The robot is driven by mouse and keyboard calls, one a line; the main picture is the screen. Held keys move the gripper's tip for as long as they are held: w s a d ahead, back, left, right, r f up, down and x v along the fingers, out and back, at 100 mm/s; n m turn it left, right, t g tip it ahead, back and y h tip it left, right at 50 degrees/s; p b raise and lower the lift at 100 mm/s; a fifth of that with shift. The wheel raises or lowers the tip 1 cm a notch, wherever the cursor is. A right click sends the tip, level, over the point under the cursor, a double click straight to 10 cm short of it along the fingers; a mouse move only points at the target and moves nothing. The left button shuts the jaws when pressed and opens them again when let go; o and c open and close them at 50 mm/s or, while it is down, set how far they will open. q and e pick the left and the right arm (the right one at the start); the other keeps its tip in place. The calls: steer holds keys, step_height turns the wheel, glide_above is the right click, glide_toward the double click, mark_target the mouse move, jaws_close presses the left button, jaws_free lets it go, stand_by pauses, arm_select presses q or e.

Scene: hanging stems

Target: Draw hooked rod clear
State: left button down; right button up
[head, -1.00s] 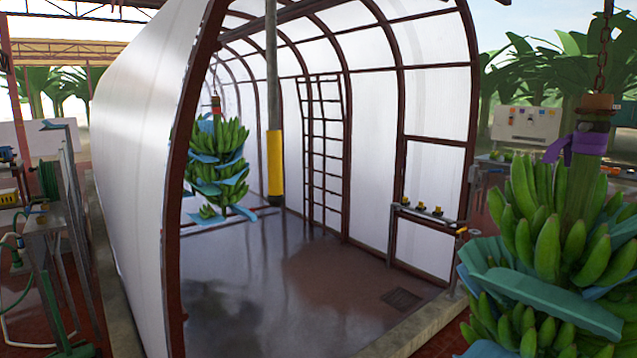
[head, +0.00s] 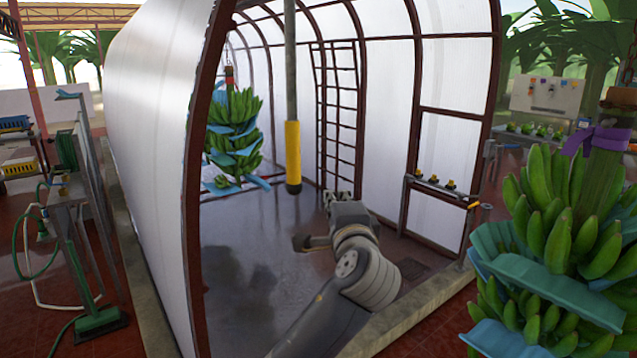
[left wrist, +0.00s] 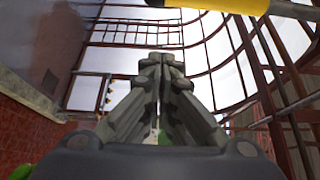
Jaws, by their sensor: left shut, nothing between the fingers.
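A grey rod (head: 290,60) with a yellow sleeve (head: 292,155) at its lower end hangs upright in the mouth of the arched tunnel. Its top runs out of the head view, so no hook shows. In the left wrist view a yellow sleeve (left wrist: 235,4) crosses the top edge, beyond the fingers. My left gripper (head: 336,196) is to the right of and slightly below the sleeve's lower end in the head view. Its fingers are together and empty in the left wrist view (left wrist: 160,60), apart from the rod. My right gripper is not in view.
A banana bunch (head: 234,135) hangs behind the rod to the left; a large bunch (head: 562,230) hangs at the near right. The tunnel's front arch (head: 196,150) stands left. A small rail shelf (head: 440,190) is at right. The tunnel floor (head: 240,260) is mostly clear.

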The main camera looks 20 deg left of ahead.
arm_select(q)
steer(key=p+x, duration=0.5)
steer(key=x, duration=0.5)
steer(key=s+a+p, duration=0.2)
steer(key=a, duration=0.1)
steer(key=shift+s, duration=0.35)
steer(key=shift+w+d, duration=0.1)
steer(key=shift+f, duration=0.1)
